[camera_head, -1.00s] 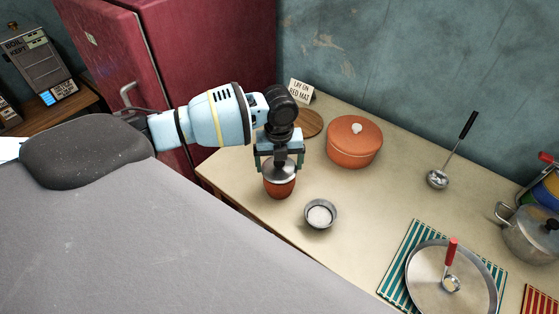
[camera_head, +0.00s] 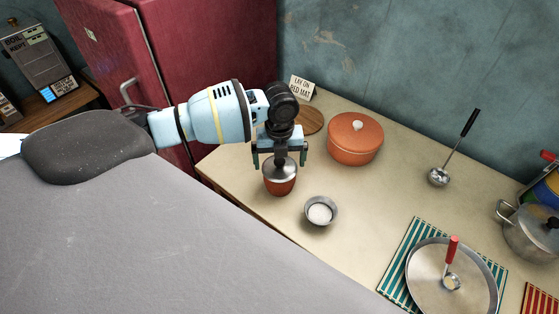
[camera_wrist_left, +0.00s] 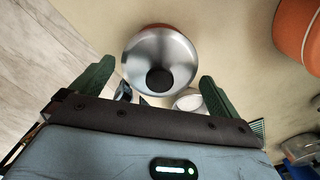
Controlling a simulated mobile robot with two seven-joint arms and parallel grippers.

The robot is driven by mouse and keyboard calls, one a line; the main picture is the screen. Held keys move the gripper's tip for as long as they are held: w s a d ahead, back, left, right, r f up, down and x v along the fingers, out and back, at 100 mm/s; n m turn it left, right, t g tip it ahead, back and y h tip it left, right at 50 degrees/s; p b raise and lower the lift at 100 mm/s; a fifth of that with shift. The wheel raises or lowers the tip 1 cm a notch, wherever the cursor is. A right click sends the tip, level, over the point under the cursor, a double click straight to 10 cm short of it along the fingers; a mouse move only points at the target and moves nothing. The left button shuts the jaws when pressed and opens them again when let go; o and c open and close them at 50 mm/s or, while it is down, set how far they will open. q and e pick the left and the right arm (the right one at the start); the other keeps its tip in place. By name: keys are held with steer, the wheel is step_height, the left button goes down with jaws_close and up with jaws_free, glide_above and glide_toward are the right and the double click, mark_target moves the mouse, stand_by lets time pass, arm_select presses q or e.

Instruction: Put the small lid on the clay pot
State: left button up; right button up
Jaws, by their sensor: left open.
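The small metal lid (camera_head: 280,168) with a dark knob sits on the small terracotta clay pot (camera_head: 281,187) near the table's front left. It looks level and covers the pot's mouth. In the left wrist view the round shiny lid (camera_wrist_left: 158,48) lies below and between the fingers, with a sliver of the pot's reddish side (camera_wrist_left: 158,26) beyond it. My left gripper (camera_head: 279,160) is open just above the lid, its fingers (camera_wrist_left: 157,72) apart on either side of the knob and clear of it. My right gripper is not in view.
A small metal bowl (camera_head: 321,211) stands close to the right of the pot. A larger lidded orange pot (camera_head: 354,146) and a round wooden board (camera_head: 309,121) are behind.

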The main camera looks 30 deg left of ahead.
arm_select(q)
step_height(320, 180, up, 7)
steer(key=shift+r, duration=0.1)
stand_by(0.5)
steer(key=s+d+f+n+h, duration=0.3)
steer(key=s+d+f+n, duration=0.7)
steer(key=s+d+f, duration=0.55)
steer(key=s+a+n+y, duration=0.1)
steer(key=s+a+n, duration=0.2)
steer(key=s+n, duration=0.3)
steer(key=s+a+r+n+t+y, duration=0.1)
steer(key=s+a+n, duration=0.2)
steer(key=s+n, duration=0.35)
steer(key=s+a+n+y, duration=0.1)
steer(key=s+a+n, duration=0.25)
steer(key=s, duration=0.45)
steer(key=w+d+f+t+h, duration=0.2)
steer(key=w+f+t, duration=0.4)
steer(key=f, duration=0.3)
steer(key=shift+d+t+p, duration=0.35)
steer(key=shift+d+t, duration=0.4)
steer(key=shift+t, duration=0.15)
steer(key=shift+w+r, duration=0.1)
